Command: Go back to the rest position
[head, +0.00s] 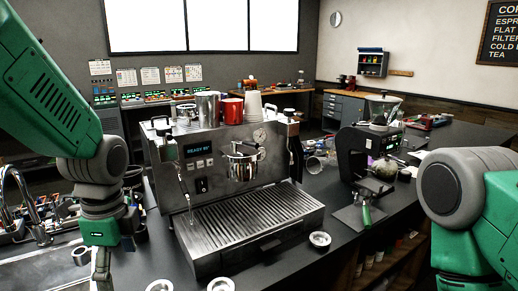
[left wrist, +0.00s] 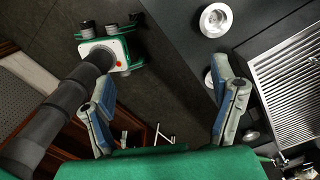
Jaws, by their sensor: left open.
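My left gripper (head: 101,268) hangs down at the lower left of the head view, left of the espresso machine (head: 222,162), and its tips run near the bottom edge. In the left wrist view its two fingers stand wide apart with nothing between them, so the left gripper (left wrist: 165,108) is open and empty. Only dark floor and part of a wooden shelf show behind the gap. My right arm enters at the right of the head view, but its gripper is out of the picture.
The machine's drip tray (head: 250,225) and small round metal parts (head: 320,239) lie near the counter's front edge. A sink with a faucet (head: 22,205) is at left. A grinder (head: 352,155) and a green-handled tool (head: 366,216) are at right.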

